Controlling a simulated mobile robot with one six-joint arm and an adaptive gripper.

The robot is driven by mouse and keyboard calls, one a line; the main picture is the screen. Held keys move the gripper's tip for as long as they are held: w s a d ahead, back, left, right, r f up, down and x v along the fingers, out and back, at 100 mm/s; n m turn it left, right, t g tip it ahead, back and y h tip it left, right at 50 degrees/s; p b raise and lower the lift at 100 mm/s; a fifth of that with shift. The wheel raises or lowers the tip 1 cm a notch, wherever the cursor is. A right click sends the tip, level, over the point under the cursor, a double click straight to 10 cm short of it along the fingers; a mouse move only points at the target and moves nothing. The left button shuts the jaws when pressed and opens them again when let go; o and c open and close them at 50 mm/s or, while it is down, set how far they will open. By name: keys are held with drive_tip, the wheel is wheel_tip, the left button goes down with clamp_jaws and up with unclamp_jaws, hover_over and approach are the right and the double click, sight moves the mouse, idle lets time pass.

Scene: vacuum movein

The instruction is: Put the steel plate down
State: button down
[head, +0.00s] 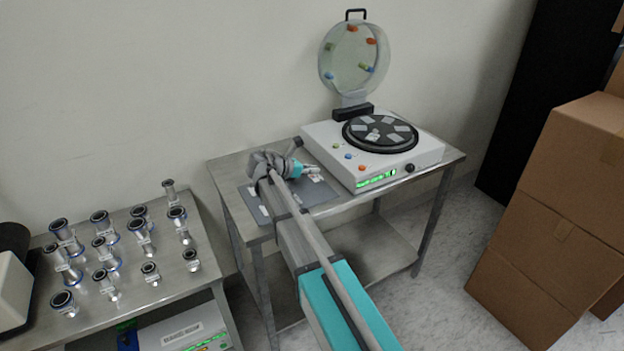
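My gripper (310,171) is low over the right part of a dark grey mat on the steel table. Its fingers point right, toward the white machine, and are too small to tell open from shut. A small pale plate-like piece (317,178) shows just below the fingertips. I cannot tell whether it is held or lies on the mat. The grey mat (324,193) is partly hidden by my arm. Another pale piece (263,210) lies near its left edge. Several silvery plates lie on the black round disc (380,146) of the machine.
The white machine (428,152) has its clear round lid (345,75) standing open behind the disc. Several metal flanged fittings (105,250) stand on a lower left table (170,290). Cardboard boxes (550,220) stack at right. The table (225,172) has little free room.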

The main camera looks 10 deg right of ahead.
sight(311, 183)
drive_tip(key=shift+w+f+b, duration=0.35)
drive_tip(key=shift+w+f, duration=0.05)
drive_tip(key=shift+f, duration=0.15)
drive_tip(key=shift+s+f+b, duration=0.15)
drive_tip(key=shift+f+b, duration=1.1)
drive_tip(key=shift+f, duration=0.05)
drive_tip(key=shift+f, duration=0.15)
drive_tip(key=c, duration=0.8)
unclamp_jaws()
drive_tip(key=shift+r, duration=0.2)
drive_tip(key=shift+a+r, duration=0.15)
drive_tip(key=shift+a, duration=0.05)
drive_tip(key=p+v, duration=0.4)
drive_tip(key=v, duration=0.7)
drive_tip(key=shift+s+a+r+p, duration=0.1)
drive_tip(key=shift+s+a+p, duration=0.05)
drive_tip(key=shift+a+p, duration=0.15)
